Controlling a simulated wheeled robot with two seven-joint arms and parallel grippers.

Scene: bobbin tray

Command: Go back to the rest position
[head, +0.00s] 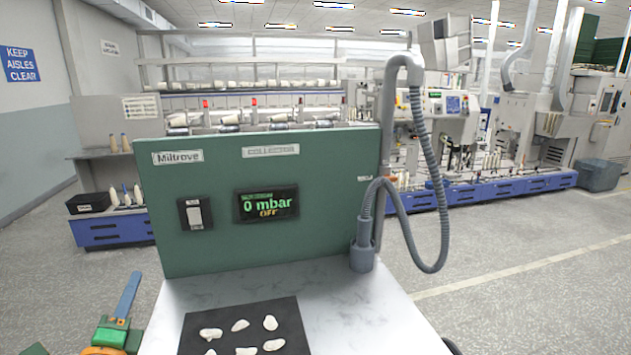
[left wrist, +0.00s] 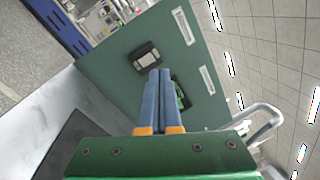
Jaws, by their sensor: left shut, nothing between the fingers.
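My left gripper (head: 128,296) shows at the lower left of the head view, beside the left edge of the white table and apart from everything. It has blue fingers on a green body. In the left wrist view its fingers (left wrist: 159,75) lie together, with nothing held between them, and point toward the green panel. My right gripper is not in view.
A marbled white table (head: 355,300) carries a dark mat (head: 285,312) with several white pieces (head: 270,323). Behind stands a green collector panel (head: 330,195), its display (head: 267,205) reading 0 mbar, OFF. A grey hose (head: 437,235) hangs at the right.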

